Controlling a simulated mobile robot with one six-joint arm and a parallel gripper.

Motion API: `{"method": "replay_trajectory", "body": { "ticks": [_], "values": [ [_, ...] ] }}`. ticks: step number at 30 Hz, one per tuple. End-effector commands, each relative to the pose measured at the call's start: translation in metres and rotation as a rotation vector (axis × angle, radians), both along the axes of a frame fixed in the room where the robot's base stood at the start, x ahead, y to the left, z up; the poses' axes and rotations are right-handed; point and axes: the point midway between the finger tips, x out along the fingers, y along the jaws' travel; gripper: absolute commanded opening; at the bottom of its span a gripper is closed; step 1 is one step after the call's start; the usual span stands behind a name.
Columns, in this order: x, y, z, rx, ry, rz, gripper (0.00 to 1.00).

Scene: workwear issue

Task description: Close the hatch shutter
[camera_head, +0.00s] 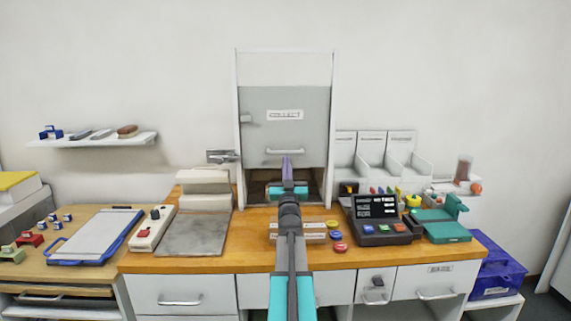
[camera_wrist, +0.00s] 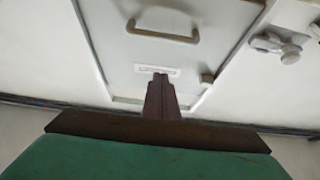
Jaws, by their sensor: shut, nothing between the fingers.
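The hatch shutter (camera_head: 284,128) is a grey panel in a white upright frame at the back of the counter. It is mostly lowered, with a dark gap below its bottom edge. It has a label and a bar handle (camera_head: 285,151) near its lower edge. My gripper (camera_head: 287,165) is shut and empty, just in front of the shutter's lower part, beneath the handle. In the wrist view the shut fingers (camera_wrist: 161,95) point at the shutter panel (camera_wrist: 115,45), and the handle (camera_wrist: 162,32) appears beyond them, apart from the tips.
The wooden counter (camera_head: 220,252) holds a grey mat and stand at left and a dark terminal (camera_head: 380,218) at right. White dividers (camera_head: 372,155) stand right of the hatch frame. A latch-like fitting (camera_head: 221,156) is left of it. A wall shelf (camera_head: 100,141) is at far left.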

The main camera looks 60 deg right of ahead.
Motion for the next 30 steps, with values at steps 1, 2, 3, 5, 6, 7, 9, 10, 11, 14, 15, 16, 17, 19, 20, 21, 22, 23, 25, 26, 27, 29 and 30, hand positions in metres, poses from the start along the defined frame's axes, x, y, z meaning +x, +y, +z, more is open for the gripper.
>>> {"method": "replay_trajectory", "body": {
  "ticks": [1, 2, 3, 5, 6, 7, 9, 10, 11, 14, 15, 16, 17, 19, 20, 21, 22, 23, 25, 26, 27, 29, 30],
  "values": [
    [0.000, 0.001, 0.000, 0.000, 0.000, 0.000, 0.00],
    [0.000, 0.001, 0.000, 0.000, 0.000, 0.000, 0.00],
    [0.000, 0.001, 0.000, 0.000, 0.000, 0.000, 0.00],
    [0.000, 0.001, 0.000, 0.000, 0.000, 0.001, 0.00],
    [0.000, 0.001, 0.000, 0.000, 0.000, 0.001, 0.00],
    [0.000, 0.001, 0.000, 0.000, 0.000, 0.001, 0.00],
    [0.001, 0.001, 0.000, 0.000, 0.000, 0.001, 0.00],
    [0.001, 0.001, 0.000, 0.001, -0.001, 0.002, 0.00],
    [0.001, 0.001, 0.000, 0.002, -0.002, 0.003, 0.00],
    [0.001, 0.001, -0.001, 0.016, -0.015, 0.013, 0.00],
    [0.001, 0.000, -0.002, 0.027, -0.022, 0.020, 0.00],
    [0.002, 0.000, -0.003, 0.037, -0.027, 0.027, 0.00],
    [0.003, -0.001, -0.005, 0.047, -0.028, 0.033, 0.00],
    [0.006, -0.001, -0.010, 0.075, -0.029, 0.052, 0.00],
    [0.007, -0.001, -0.012, 0.088, -0.026, 0.058, 0.00],
    [0.010, -0.001, -0.016, 0.106, -0.023, 0.069, 0.00],
    [0.011, -0.001, -0.019, 0.119, -0.017, 0.075, 0.00],
    [0.013, -0.001, -0.022, 0.134, -0.012, 0.082, 0.00],
    [0.016, -0.001, -0.026, 0.165, 0.006, 0.094, 0.00],
    [0.017, 0.000, -0.028, 0.179, 0.013, 0.098, 0.00],
    [0.018, -0.001, -0.027, 0.197, 0.025, 0.101, 0.00],
    [0.019, -0.002, -0.029, 0.223, 0.043, 0.103, 0.00],
    [0.018, -0.002, -0.027, 0.237, 0.054, 0.102, 0.00]
  ]
}}
